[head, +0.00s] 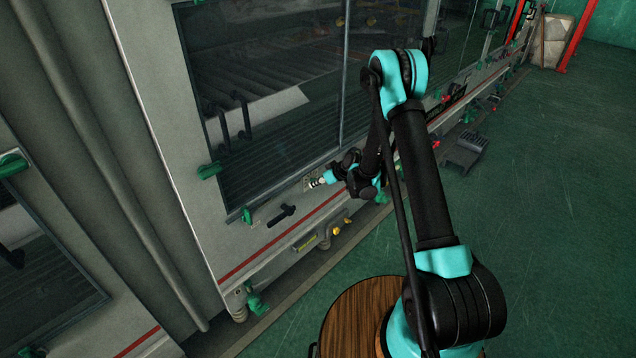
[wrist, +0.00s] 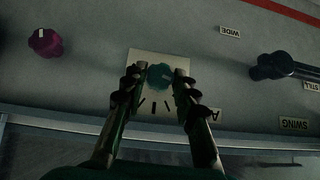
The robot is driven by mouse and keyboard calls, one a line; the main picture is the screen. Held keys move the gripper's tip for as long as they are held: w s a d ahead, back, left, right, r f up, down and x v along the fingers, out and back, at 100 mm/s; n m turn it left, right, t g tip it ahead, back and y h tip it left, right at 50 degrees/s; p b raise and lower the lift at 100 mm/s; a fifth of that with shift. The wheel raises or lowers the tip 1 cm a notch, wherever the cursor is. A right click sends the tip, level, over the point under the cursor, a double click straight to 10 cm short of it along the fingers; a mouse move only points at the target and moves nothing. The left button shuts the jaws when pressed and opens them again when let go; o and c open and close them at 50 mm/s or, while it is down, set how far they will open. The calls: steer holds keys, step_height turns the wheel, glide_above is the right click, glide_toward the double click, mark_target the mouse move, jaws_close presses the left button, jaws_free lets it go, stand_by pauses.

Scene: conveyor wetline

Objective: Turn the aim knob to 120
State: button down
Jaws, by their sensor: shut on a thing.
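The aim knob (wrist: 160,76) is a small teal knob on a pale square plate (wrist: 143,62) with dark tick marks, in the wrist view. My gripper (wrist: 160,72) has its two dark fingers on either side of the knob and is shut on it. A label starting with "A" beside the plate is partly hidden by the right finger. The knob's exact setting cannot be read, and no number shows on the plate. In the head view my gripper (head: 322,181) is at the machine's front panel, and the knob is hidden there.
A purple knob (wrist: 46,42) sits to the left in the wrist view. A black lever (wrist: 284,67) is to the right, near "WIDE", "STILL" and "SWING" labels. In the head view a black handle (head: 281,215) and green clamps (head: 210,170) stick out. The green floor at right is open.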

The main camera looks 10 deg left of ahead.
steer(key=shift+d, duration=0.1)
steer(key=m+g+y, duration=0.2)
steer(key=y, duration=0.1)
steer(key=m+g+y, duration=0.2)
steer(key=w+f+m+g+y, duration=0.1)
steer(key=m+g+y, duration=0.1)
steer(key=y, duration=0.1)
steer(key=shift+d+m+g+y, duration=0.3)
steer(key=shift+d+m+g, duration=0.05)
steer(key=shift+m+g, duration=0.05)
stand_by(0.4)
stand_by(0.4)
steer(key=c, duration=1.2)
jaws_free()
steer(key=v, duration=1.2)
steer(key=shift+f, duration=0.2)
